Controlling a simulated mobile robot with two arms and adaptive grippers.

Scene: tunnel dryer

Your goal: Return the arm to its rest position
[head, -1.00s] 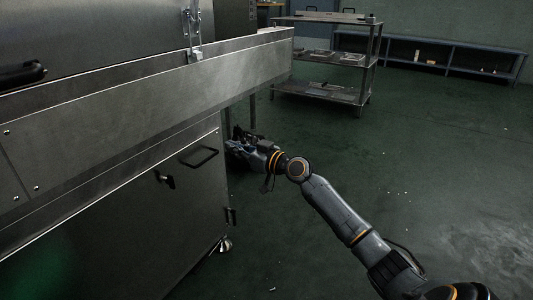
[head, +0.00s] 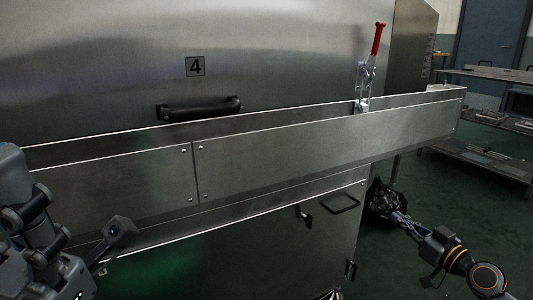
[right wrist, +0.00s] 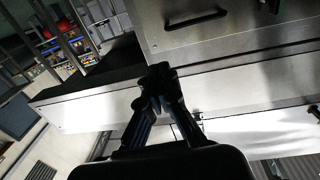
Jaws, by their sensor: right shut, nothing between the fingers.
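The steel dryer (head: 300,150) has a long ledge, a black handle (head: 200,108) and a red-handled clamp (head: 377,40). A cabinet handle (head: 342,205) sticks out near my right gripper. A shelf rack (head: 505,122) stands at the right. Green floor beside it is clear.

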